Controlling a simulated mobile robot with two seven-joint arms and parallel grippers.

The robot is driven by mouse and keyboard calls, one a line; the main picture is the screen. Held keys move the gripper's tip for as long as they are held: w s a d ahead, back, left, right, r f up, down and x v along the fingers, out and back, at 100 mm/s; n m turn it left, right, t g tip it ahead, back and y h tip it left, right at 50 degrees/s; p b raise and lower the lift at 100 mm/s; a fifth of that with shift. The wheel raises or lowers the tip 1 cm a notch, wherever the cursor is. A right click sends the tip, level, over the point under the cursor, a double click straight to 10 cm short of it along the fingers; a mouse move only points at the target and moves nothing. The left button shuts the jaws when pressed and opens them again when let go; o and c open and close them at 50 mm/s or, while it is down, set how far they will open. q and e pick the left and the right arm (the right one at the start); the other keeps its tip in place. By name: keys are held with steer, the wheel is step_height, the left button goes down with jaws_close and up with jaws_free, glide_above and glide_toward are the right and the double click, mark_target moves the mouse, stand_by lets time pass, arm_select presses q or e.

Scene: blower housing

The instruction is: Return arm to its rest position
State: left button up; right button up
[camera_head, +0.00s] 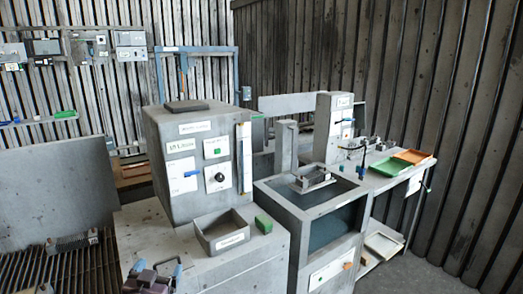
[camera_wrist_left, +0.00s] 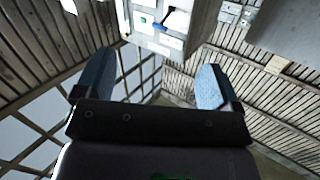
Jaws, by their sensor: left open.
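My left gripper (camera_head: 153,276) is at the bottom left of the head view, in front of the grey bench. Its two blue-grey fingers stand apart, with nothing between them. In the left wrist view the open left gripper (camera_wrist_left: 146,88) shows both blue fingers wide apart, with the slatted wall, window panes and a pale machine panel beyond. My right gripper is not in view.
A grey machine housing (camera_head: 196,150) stands on the bench, with an open grey bin (camera_head: 222,232) and a green block (camera_head: 263,223) before it. To the right are a sunken basin (camera_head: 335,214) and green and orange trays (camera_head: 412,156). A slatted rack (camera_head: 60,262) lies at left.

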arm_select(q)
steer(key=s+a+f+g, duration=0.1)
steer(key=s+f+g, duration=0.1)
steer(key=s+f, duration=0.8)
steer(key=s+a+f+g+b, duration=0.1)
steer(key=s+f+g, duration=0.2)
steer(key=s+f, duration=0.7)
steer(key=s, duration=0.7)
steer(key=shift+a+n+y, duration=0.2)
steer(key=shift+n+y, duration=0.2)
